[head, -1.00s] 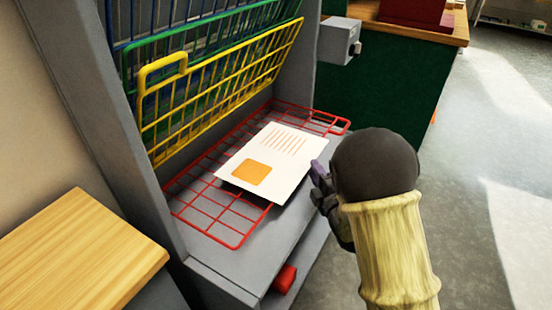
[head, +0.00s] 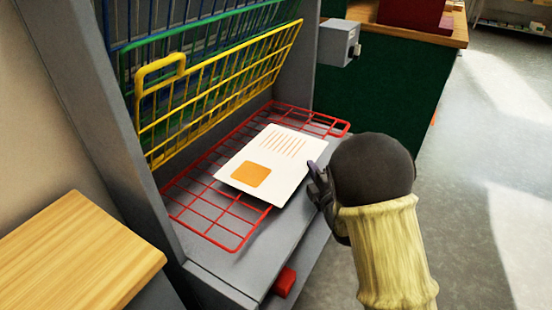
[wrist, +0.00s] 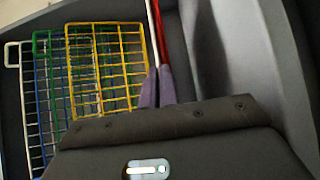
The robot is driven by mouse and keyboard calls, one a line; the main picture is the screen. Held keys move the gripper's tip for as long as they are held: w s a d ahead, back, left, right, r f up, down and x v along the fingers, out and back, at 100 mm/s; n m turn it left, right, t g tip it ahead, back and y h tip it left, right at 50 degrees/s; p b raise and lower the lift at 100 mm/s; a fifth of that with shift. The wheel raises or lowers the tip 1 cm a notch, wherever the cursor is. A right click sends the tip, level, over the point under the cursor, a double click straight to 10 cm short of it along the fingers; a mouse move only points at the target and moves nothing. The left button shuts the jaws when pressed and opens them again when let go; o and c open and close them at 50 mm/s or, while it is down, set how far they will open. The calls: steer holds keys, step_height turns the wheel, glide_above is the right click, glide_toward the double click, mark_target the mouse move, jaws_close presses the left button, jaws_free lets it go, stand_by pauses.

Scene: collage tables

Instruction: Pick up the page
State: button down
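The page (head: 283,171), a white sheet with orange lines and an orange square, lies over a red wire rack (head: 213,213), its near edge reaching past the rack. My gripper (head: 313,168) is at the page's right edge in the head view, with its fingertips touching that edge. In the wrist view the fingertips (wrist: 158,88) are close together, with the page's thin white edge (wrist: 151,25) running down to them. They look shut on the page. The exact contact is small and partly hidden.
A yellow wire rack (head: 220,92) stands tilted up behind the page, with green and blue racks behind it. A wooden tabletop (head: 75,258) is at the left. A grey box (head: 340,42) juts out on the right. Open floor lies at the right.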

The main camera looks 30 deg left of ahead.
steer(key=shift+s+a, duration=0.15)
steer(key=shift+s, duration=0.05)
step_height(320, 180, up, 10)
steer(key=p, duration=0.3)
steer(key=shift+p, duration=0.4)
steer(key=shift+w, duration=0.1)
